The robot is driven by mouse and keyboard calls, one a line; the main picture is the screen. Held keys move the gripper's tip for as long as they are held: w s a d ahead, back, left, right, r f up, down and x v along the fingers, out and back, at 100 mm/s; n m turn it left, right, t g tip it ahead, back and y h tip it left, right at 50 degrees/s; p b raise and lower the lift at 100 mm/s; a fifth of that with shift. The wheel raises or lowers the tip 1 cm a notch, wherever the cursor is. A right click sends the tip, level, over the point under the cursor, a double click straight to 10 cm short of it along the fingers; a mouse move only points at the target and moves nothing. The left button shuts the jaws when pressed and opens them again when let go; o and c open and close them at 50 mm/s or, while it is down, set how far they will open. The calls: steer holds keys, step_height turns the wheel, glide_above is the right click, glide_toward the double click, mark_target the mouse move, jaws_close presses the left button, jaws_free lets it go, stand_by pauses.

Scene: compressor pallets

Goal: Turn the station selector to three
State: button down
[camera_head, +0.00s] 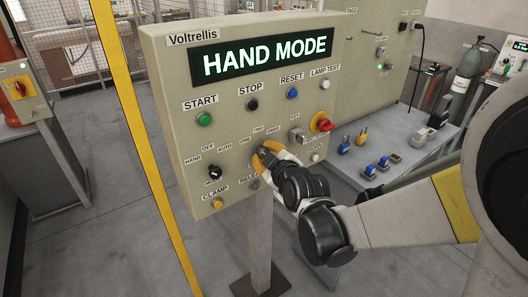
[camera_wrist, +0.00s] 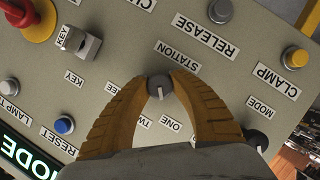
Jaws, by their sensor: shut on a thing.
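The station selector (camera_wrist: 159,84) is a dark round knob with a white pointer line, below the STATION label in the wrist view. My gripper (camera_wrist: 161,80) has its two yellow ribbed fingers on either side of the knob, shut on it. The pointer line aims down the picture, roughly between the ONE label (camera_wrist: 171,124) and the TWO label (camera_wrist: 143,121). The THREE label (camera_wrist: 117,85) lies left of the knob, partly behind a finger. In the head view my gripper (camera_head: 262,155) covers the selector, with ONE, TWO and THREE showing above it.
The mode knob (camera_wrist: 257,140) sits close to the right finger in the wrist view. The key switch (camera_wrist: 79,42), red emergency button (camera_wrist: 36,17) and clamp button (camera_wrist: 295,57) are on the same panel (camera_head: 175,110). Its display (camera_head: 263,57) reads HAND MODE. A yellow post (camera_head: 135,130) stands at left.

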steer(key=m+g+y+p, duration=0.1)
steer(key=m, duration=0.1)
steer(key=shift+m, duration=0.4)
steer(key=m+g+y, duration=0.1)
steer(key=m+y, duration=0.1)
steer(key=m, duration=0.1)
steer(key=shift+d+g, duration=0.1)
steer(key=shift+g, duration=0.2)
steer(key=m+g+y+b, duration=0.1)
steer(key=m+y, duration=0.1)
steer(key=m, duration=0.1)
steer(key=shift+m+g+y+b, duration=0.3)
steer(key=shift+m+y+b, duration=0.35)
steer(key=shift+m, duration=0.75)
steer(key=c, duration=1.1)
jaws_free()
steer(key=shift+o, duration=0.2)
steer(key=shift+s, duration=0.1)
